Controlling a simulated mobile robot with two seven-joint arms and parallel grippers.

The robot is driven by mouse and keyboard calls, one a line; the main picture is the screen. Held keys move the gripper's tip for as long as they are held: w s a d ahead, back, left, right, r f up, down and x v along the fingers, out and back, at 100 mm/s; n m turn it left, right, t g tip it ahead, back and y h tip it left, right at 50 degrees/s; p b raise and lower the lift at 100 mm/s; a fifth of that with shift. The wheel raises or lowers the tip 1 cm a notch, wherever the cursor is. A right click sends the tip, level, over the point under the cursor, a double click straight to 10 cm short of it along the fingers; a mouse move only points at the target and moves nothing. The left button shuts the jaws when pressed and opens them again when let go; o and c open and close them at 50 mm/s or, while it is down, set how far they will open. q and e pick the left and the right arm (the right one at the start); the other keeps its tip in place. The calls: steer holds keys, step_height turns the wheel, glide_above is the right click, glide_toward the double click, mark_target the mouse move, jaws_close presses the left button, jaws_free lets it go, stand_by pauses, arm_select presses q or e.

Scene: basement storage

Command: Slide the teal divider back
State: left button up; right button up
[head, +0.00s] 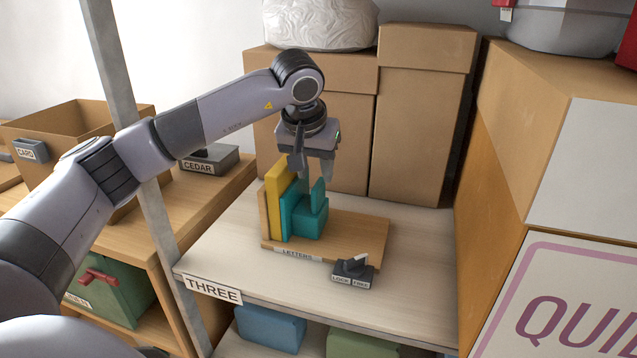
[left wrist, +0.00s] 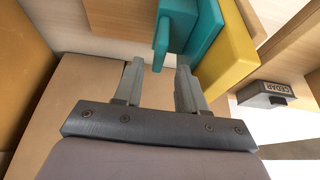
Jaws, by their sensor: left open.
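The teal divider (head: 310,222) stands upright on a wooden letters rack (head: 358,232), right against or very near a yellow panel (head: 274,205). It has a block-like foot and a small upright tab (head: 318,194). My left gripper (head: 306,172) is open above the divider, pointing down, with nothing between its fingers. In the left wrist view, the tab (left wrist: 162,42) lies just beyond the gap between the two fingertips (left wrist: 160,68), apart from them as far as I can see. The dark lock/free switch (head: 352,268) sits at the rack's front; its setting is unclear. My right gripper is not in view.
The rack stands on a pale shelf (head: 410,290) labelled THREE, with a metal post (head: 130,110) at left. Tall cardboard boxes (head: 420,130) stand close behind, and a large box (head: 545,130) is at right. The rack's right part is bare.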

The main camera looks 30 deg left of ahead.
mark_target(318, 184)
arm_select(q)
steer(key=x, duration=0.5)
steer(key=shift+f, duration=0.35)
steer(key=shift+d, duration=0.1)
jaws_close()
